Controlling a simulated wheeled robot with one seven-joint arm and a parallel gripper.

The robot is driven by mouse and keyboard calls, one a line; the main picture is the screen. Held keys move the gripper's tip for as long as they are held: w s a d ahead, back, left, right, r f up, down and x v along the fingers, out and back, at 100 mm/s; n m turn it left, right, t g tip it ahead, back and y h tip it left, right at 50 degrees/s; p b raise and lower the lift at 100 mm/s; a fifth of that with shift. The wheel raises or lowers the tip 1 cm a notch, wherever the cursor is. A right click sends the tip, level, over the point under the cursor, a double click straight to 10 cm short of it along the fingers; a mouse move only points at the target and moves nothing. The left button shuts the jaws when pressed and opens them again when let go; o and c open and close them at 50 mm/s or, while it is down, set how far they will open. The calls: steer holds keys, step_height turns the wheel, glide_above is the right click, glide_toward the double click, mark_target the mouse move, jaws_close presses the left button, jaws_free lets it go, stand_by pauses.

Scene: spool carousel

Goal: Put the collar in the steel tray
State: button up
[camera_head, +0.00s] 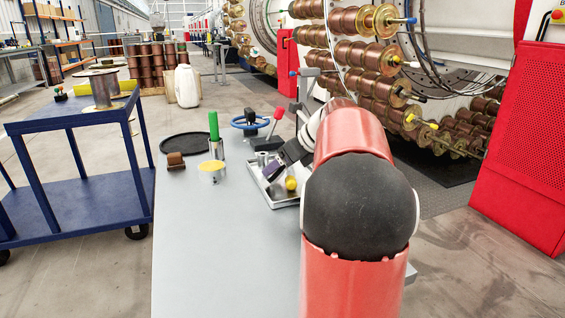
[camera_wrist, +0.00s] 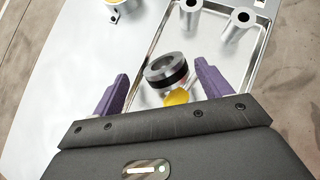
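My gripper (camera_wrist: 163,82) is open, with a purple finger on each side and visible gaps to the collar. In the head view my gripper (camera_head: 272,171) is low over the tray (camera_head: 283,203), and I cannot make out the collar there. A yellow rounded thing (camera_wrist: 177,97) is close beside the collar; it also shows in the head view (camera_head: 291,183).
Two steel tubes (camera_wrist: 190,14) (camera_wrist: 236,27) stand in the tray's far part. On the grey table (camera_head: 220,240) are a yellow-topped disc (camera_head: 211,167), a green-handled tool (camera_head: 214,126), a brown block (camera_head: 176,161) and a black round mat (camera_head: 185,143). The table's near part is clear.

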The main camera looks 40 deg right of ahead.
steer(key=p+v, duration=0.1)
steer(key=v, duration=0.6)
steer(key=shift+s+r+p, duration=0.25)
steer(key=shift+s+p, duration=0.05)
steer(key=shift+p, duration=0.05)
steer(key=shift+d, duration=0.1)
stand_by(0.5)
